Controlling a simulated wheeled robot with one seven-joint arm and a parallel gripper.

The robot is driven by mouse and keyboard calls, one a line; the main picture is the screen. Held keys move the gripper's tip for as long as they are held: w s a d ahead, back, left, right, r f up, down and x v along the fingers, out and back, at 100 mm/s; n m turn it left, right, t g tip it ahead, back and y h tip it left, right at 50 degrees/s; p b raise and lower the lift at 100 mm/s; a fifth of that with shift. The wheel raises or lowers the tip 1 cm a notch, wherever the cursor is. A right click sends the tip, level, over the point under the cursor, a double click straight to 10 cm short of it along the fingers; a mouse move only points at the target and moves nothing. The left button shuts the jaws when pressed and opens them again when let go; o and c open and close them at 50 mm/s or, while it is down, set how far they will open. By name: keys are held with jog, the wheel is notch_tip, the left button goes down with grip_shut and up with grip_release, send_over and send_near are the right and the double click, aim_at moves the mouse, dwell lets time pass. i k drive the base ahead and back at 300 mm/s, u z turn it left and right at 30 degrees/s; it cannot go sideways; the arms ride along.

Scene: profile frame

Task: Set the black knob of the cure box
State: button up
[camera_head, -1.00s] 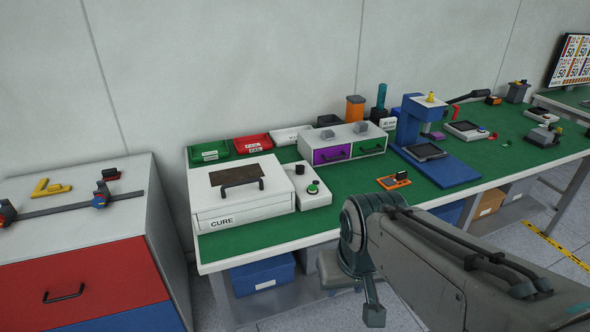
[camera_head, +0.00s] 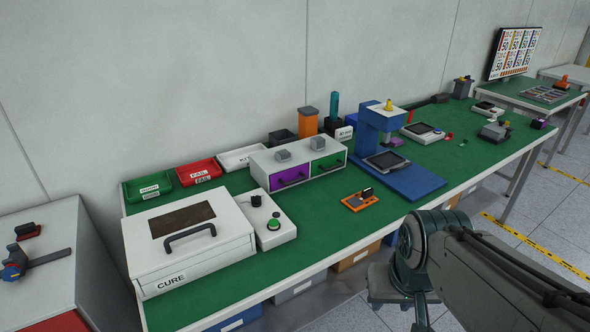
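The cure box (camera_head: 150,262) is a white case marked CURE with a dark window and a grey handle, at the left end of the green bench. Beside its right side is a white control panel (camera_head: 284,236). The panel carries a small black knob (camera_head: 256,200) at the back and a green button (camera_head: 273,224) nearer the front. My gripper (camera_head: 420,318) hangs low in front of the bench at the lower right, well apart from the box. Its fingers are too unclear to tell whether it is open.
Green and red trays (camera_head: 199,172) and a white tray stand behind the box. A unit with purple and green drawers (camera_head: 290,178), an orange device (camera_head: 360,200) and a blue press (camera_head: 420,180) stand to the right. A grey cabinet (camera_head: 45,275) stands at the left.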

aim_at(256, 200)
jog(key=z, duration=0.15)
jog(key=i, duration=0.65)
jog(key=u, duration=0.7)
jog(key=i, duration=0.5)
jog(key=u, duration=0.6)
